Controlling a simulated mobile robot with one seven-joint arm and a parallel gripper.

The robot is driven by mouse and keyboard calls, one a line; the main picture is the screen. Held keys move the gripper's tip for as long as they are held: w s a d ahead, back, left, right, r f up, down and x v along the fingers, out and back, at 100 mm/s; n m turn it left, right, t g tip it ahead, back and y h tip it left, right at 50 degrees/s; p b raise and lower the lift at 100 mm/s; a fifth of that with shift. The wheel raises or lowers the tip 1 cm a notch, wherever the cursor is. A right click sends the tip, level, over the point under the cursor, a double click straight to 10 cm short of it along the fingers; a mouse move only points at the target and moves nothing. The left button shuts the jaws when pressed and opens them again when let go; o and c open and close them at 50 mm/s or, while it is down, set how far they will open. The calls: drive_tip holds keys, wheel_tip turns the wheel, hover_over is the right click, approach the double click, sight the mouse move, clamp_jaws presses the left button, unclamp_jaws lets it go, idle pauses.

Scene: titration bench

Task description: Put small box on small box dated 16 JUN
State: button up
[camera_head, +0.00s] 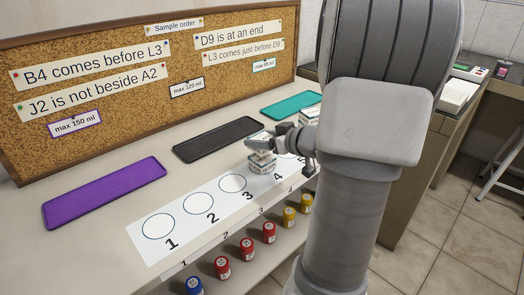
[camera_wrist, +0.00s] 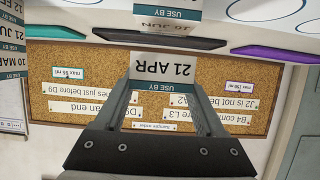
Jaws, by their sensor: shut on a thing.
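My gripper (camera_wrist: 172,88) is shut on a small white box (camera_wrist: 165,70) whose label reads 21 APR, with a teal USE BY band. In the wrist view, which is upside down, another small box (camera_wrist: 168,13) with a teal USE BY band and a JUN date shows at the top edge; its day number is hard to read. In the head view my gripper (camera_head: 262,143) is over the numbered strip by circle 4, with a small white box (camera_head: 262,163) directly under it. I cannot tell whether the held box touches the one below.
More dated boxes (camera_head: 311,116) stand at the teal tray (camera_head: 289,105); a stack (camera_wrist: 12,45) shows at the wrist view's left edge. A black tray (camera_head: 216,139) and purple tray (camera_head: 105,192) lie behind the numbered strip (camera_head: 142,241). The corkboard (camera_head: 130,110) stands behind. Capped jars (camera_head: 222,267) line a lower shelf.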

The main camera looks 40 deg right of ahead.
drive_tip(key=shift+f+b, duration=0.5)
drive_tip(key=shift+f, duration=0.75)
drive_tip(key=shift+f, duration=0.1)
drive_tip(key=o, duration=1.3)
drive_tip(key=shift+o, duration=0.2)
drive_tip(key=shift+s+r, duration=0.2)
drive_tip(key=shift+r, duration=0.1)
drive_tip(key=p+v, duration=0.4)
drive_tip(key=v, duration=0.7)
drive_tip(key=shift+s+p, duration=0.3)
